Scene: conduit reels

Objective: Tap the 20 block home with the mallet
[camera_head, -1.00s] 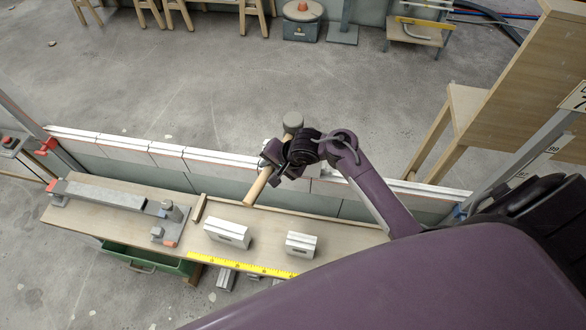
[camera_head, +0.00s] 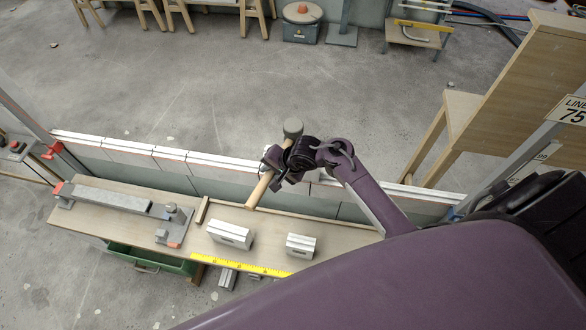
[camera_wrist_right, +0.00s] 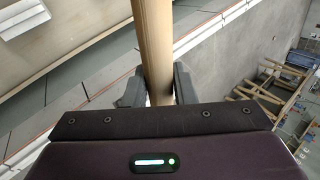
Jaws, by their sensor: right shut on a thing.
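The mallet has a grey round head (camera_head: 293,127) and a pale wooden handle (camera_head: 260,189). My right gripper (camera_head: 272,168) is shut on the mallet's handle and holds it above the row of wall blocks behind the bench. In the right wrist view the handle (camera_wrist_right: 152,45) runs between the two fingers (camera_wrist_right: 156,90). Two pale grey blocks lie on the bench: a longer one (camera_head: 229,235) and a shorter one (camera_head: 300,246). No number is readable on them, so I cannot tell which is the 20 block. My left gripper is not in view.
A row of pale-topped blocks (camera_head: 130,147) runs along behind the wooden bench (camera_head: 330,232). A yellow rule (camera_head: 240,265) lies along the bench's front edge. A grey bar fixture (camera_head: 110,197) is at left, with a green drawer (camera_head: 150,261) below. A wooden board stands at right (camera_head: 530,80).

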